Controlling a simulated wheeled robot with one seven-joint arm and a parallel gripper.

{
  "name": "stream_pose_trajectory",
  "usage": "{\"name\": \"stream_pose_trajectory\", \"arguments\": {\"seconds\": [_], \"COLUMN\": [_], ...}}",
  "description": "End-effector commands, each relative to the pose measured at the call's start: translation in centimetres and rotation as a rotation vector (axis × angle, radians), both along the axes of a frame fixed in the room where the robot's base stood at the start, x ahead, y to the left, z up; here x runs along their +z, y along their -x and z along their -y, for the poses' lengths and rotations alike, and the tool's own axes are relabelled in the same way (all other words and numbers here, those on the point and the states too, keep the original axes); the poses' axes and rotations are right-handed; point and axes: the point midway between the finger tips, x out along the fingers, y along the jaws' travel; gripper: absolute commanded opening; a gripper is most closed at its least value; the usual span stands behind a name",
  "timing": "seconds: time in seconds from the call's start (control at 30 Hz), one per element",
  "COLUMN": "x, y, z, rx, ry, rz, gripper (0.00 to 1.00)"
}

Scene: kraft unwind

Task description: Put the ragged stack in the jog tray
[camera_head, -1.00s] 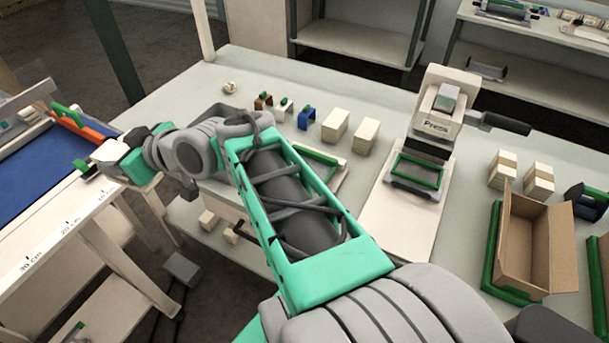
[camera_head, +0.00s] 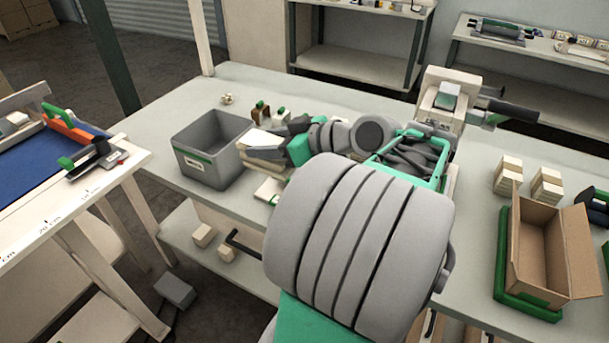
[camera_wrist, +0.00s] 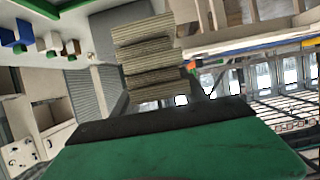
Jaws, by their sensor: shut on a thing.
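The ragged stack (camera_head: 262,152) is a cream block of uneven layers, tilted above the bench just right of a grey bin. My gripper (camera_head: 283,148) is shut on it. In the wrist view the stack (camera_wrist: 150,60) shows staggered layers beyond the black-edged green part of my gripper (camera_wrist: 160,125). A pale tray corner with green edging (camera_head: 269,191) shows below the stack; it may be the jog tray, but my arm hides most of that area.
The grey bin (camera_head: 195,172) stands at the left of the bench. A press (camera_head: 445,95) stands behind my arm. An open cardboard box (camera_head: 540,245) sits in a green frame at the right, with small cream stacks (camera_head: 507,175) behind it. A blue-topped table (camera_head: 40,165) is at far left.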

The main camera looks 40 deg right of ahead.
Motion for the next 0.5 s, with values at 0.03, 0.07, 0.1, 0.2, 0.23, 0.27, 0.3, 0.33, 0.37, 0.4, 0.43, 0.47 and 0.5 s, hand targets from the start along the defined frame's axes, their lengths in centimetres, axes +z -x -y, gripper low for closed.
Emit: {"name": "stream_pose_trajectory", "arguments": {"seconds": [0.03,0.07,0.1,0.2,0.23,0.27,0.3,0.33,0.37,0.4,0.43,0.47,0.5], "x": [-0.3,-0.6,-1.0,-2.2,-2.5,-2.9,-3.3,-3.9,-4.7,-5.7,-6.3,-6.8,-7.5], "y": [-0.2,-0.3,-0.6,-1.1,-1.3,-1.5,-1.7,-1.8,-2.0,-2.1,-2.2,-2.3,-2.4], "z": [1.0,1.6,2.6,5.3,6.0,6.8,7.8,8.5,8.9,9.6,10.1,10.6,11.1], "rx": [-0.001,0.000,-0.001,0.000,0.000,0.000,0.001,0.001,0.002,0.002,0.001,0.000,0.001], "ry": [-0.005,-0.006,-0.007,-0.007,-0.007,-0.006,-0.007,-0.008,-0.008,-0.009,-0.008,-0.006,-0.006], "rz": [-0.001,-0.001,-0.002,-0.003,-0.003,-0.002,-0.002,-0.003,-0.002,-0.003,-0.003,-0.002,-0.001], "gripper": [0.05,0.05,0.05,0.05,0.05,0.05,0.05,0.05,0.05,0.05,0.05,0.05,0.05]}}
